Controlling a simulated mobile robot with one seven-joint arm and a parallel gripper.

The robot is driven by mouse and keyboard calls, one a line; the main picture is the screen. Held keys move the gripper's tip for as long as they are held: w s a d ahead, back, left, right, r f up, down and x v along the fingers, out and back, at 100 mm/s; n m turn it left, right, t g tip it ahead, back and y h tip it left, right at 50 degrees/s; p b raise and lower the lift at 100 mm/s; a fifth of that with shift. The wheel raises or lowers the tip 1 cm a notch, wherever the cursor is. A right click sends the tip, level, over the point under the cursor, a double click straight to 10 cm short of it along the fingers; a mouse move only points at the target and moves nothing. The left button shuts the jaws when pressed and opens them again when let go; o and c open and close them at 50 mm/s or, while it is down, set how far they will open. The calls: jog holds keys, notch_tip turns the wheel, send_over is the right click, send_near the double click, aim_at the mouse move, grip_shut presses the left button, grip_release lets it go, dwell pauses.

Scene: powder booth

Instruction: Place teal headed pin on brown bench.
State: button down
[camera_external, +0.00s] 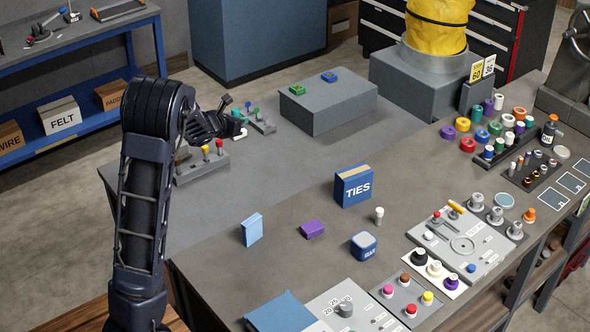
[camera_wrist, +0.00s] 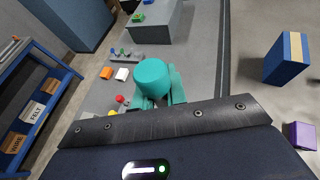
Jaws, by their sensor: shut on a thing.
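The teal headed pin (camera_wrist: 152,76) fills the middle of the wrist view, its round teal head towards the camera. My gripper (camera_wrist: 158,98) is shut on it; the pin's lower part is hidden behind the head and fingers. In the external view my gripper (camera_external: 226,120) is at the end of the dark arm, by the small pin racks, with a bit of teal at its tip. The brown-grey bench top (camera_external: 290,265) stretches across the front and right of the external view.
A rack with red and yellow pins (camera_external: 205,165) stands just below my gripper, and a grey rack (camera_external: 263,125) beside it. A grey block (camera_external: 330,105) stands behind. A blue TIES box (camera_external: 353,188), purple block (camera_external: 312,229) and light blue box (camera_external: 251,229) stand on the bench, with bare patches between them.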

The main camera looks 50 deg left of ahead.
jog(key=s+a+r+n+g+y, duration=0.2)
jog(key=s+a+n+y, duration=0.15)
jog(key=s+a, duration=0.45)
jog(key=w+d+m+t+h, duration=0.1)
jog(key=w+d+m+h, duration=0.1)
jog(key=w+d, duration=0.35)
jog(key=w+d+m+t+h, duration=0.2)
jog(key=w+h, duration=0.1)
jog(key=w, duration=0.6)
jog(key=m+g+h, duration=0.8)
jog(key=m+h, duration=0.9)
send_over(380, 237)
notch_tip(380, 237, down, 4)
notch_tip(380, 237, down, 20)
jog(key=shift+r, duration=0.2)
jog(key=c, duration=1.4)
grip_release()
jog(key=shift+f, duration=0.1)
jog(key=shift+c, duration=0.2)
jog(key=shift+d, duration=0.1)
